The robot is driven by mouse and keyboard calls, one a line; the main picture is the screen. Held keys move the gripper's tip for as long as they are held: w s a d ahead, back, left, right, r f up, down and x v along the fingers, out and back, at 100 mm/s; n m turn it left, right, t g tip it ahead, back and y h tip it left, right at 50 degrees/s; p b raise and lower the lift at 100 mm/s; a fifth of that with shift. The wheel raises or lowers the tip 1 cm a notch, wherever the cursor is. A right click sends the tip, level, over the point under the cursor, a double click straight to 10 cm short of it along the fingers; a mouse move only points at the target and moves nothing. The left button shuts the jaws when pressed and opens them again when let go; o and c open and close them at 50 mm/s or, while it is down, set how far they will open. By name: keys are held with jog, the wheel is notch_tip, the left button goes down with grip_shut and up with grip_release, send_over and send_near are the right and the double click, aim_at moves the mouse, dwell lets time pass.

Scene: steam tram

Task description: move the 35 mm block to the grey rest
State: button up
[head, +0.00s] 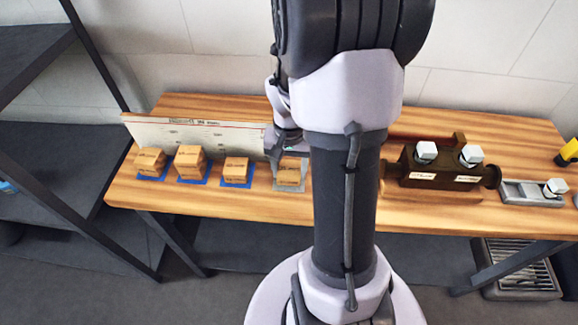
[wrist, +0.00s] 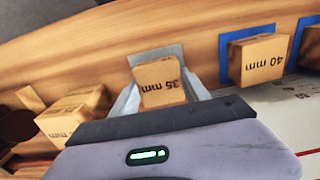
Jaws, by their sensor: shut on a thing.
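The tan 35 mm block (wrist: 160,84) is between the two fingers of my gripper (wrist: 161,92) in the wrist view. My gripper is shut on it. The grey rest (wrist: 158,55) shows around the block's far side. In the head view the block (head: 290,177) is at or just above the grey rest (head: 290,188), beside my arm. I cannot tell whether its underside touches the rest. My gripper (head: 290,163) comes down on it from above, partly hidden by my arm.
Blue mats carry the 40 mm block (wrist: 257,60) and other tan blocks (head: 190,160) to the left. Another tan block (wrist: 75,115) lies close on the wrist view's left. A white board (head: 195,135) stands behind. A brown fixture (head: 440,168) stands right on the wooden bench (head: 225,215).

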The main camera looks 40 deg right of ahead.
jog(key=shift+f, duration=0.4)
jog(key=o, duration=1.9)
jog(key=shift+o, duration=0.2)
jog(key=shift+r, duration=0.2)
jog(key=shift+r+p, duration=1)
jog(key=shift+r, duration=0.1)
